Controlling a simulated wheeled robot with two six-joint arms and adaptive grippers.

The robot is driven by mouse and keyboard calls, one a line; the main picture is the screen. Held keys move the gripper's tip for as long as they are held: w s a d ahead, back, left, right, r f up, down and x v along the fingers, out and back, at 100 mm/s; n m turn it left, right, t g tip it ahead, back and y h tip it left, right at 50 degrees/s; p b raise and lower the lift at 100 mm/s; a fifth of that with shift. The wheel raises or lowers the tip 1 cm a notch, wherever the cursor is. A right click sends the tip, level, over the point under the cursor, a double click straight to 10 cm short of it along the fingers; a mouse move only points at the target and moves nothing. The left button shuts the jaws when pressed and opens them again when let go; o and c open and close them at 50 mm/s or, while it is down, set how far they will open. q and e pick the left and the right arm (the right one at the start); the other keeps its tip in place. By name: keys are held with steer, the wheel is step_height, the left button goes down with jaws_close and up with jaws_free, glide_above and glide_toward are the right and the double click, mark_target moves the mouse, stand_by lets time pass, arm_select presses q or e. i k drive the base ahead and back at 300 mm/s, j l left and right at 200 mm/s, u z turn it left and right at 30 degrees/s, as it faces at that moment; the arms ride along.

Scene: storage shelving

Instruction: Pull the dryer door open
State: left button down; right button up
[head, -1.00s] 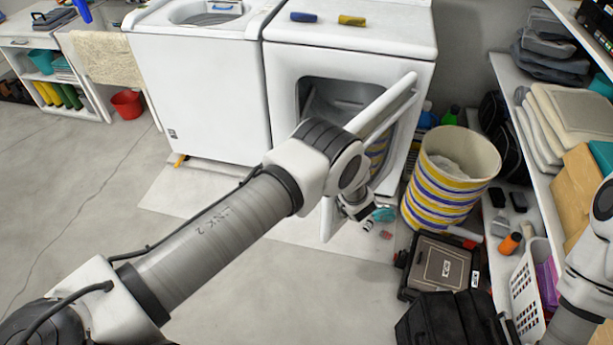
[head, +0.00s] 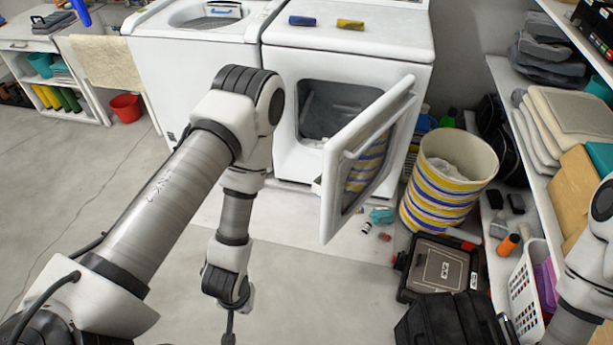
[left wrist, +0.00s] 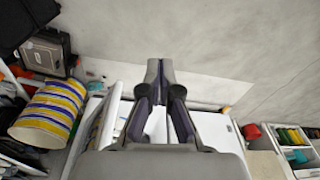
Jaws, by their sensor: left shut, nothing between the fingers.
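The white dryer (head: 347,35) stands at the back centre in the head view. Its door (head: 350,190) is swung wide open, hinged on the right and sticking out toward me, and the drum opening (head: 330,112) shows behind it. The door's inner face mirrors a striped pattern. My left arm hangs in front of the washer, left of the door and apart from it. In the left wrist view my left gripper (left wrist: 160,65) is shut, with its fingertips together and nothing held. Its fingers are mostly out of sight in the head view. My right gripper is not in view.
A striped laundry basket (head: 447,185) stands right of the door. A tool case (head: 440,268) and a black box (head: 450,320) sit on the floor in front. Shelving (head: 545,180) lines the right side. The washer (head: 190,80) stands left; floor at left is open.

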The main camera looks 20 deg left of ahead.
mark_target(358, 159)
steer(key=i+j+z, duration=0.1)
steer(key=i+j, duration=0.4)
steer(key=j, duration=0.2)
steer(key=j+z, duration=0.1)
steer(key=j, duration=0.25)
